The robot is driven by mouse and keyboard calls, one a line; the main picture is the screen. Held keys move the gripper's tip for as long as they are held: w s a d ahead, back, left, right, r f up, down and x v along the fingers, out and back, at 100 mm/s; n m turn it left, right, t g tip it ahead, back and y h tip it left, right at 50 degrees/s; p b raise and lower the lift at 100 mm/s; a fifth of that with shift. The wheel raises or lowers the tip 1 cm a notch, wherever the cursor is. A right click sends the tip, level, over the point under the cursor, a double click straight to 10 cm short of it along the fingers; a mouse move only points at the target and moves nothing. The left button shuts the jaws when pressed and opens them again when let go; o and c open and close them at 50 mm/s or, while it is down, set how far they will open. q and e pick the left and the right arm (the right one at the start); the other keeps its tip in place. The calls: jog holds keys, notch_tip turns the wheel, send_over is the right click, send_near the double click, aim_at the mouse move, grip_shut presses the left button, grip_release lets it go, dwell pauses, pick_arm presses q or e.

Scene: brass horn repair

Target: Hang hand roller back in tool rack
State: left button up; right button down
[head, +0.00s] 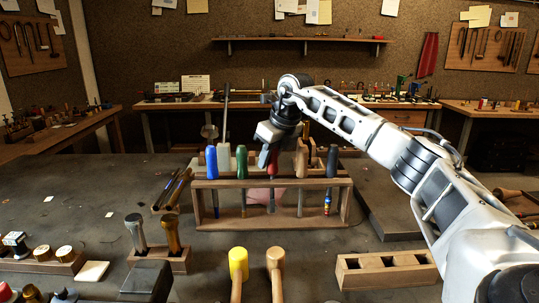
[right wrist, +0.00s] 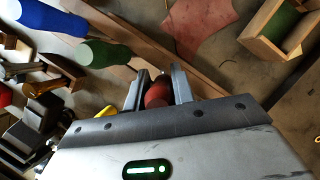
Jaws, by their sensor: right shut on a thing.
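The wooden tool rack (head: 240,223) stands upright in the middle of the bench, with an upper rail and a base board. My right gripper (head: 266,157) is above its middle and shut on a red-handled tool (head: 273,164), likely the hand roller. A metal shank shows below the red handle, in the rack opening; the working end is unclear. In the right wrist view the red handle (right wrist: 157,93) sits between the two jaws. A blue handle (head: 211,160) and a green handle (head: 242,161) stand in the rack on the left. My left gripper is not in view.
A pink scrap (right wrist: 200,28) lies behind the rack. A yellow mallet (head: 238,263), a wooden mallet (head: 276,260) and an empty slotted block (head: 385,270) are in front.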

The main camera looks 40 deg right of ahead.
jog(key=shift+f, duration=0.5)
jog(key=c, duration=1.1)
grip_release()
jog(key=v, duration=1.6)
jog(key=shift+b, duration=0.3)
